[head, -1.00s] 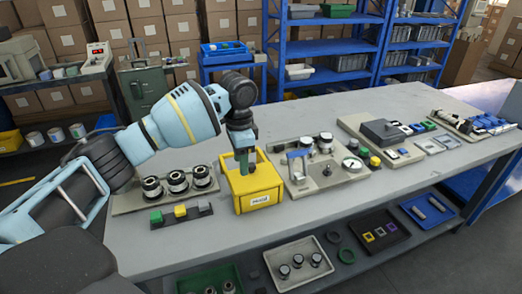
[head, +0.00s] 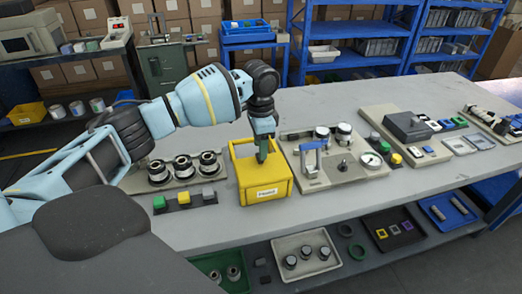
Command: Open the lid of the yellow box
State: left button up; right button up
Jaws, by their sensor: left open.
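The yellow box (head: 264,191) stands on the grey table near its front edge, with a white label on its front. Whether a finger touches the box cannot be told. My right gripper is not in view.
Left of the box are a plate with several black-and-silver round parts (head: 183,166) and coloured blocks (head: 184,198). A fixture with a blue handle (head: 312,145) stands close on the right. Below is a shelf with trays (head: 306,256).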

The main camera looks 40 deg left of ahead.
aim_at(262, 165)
pick_arm(q)
jog(key=shift+f, duration=1.2)
grip_shut()
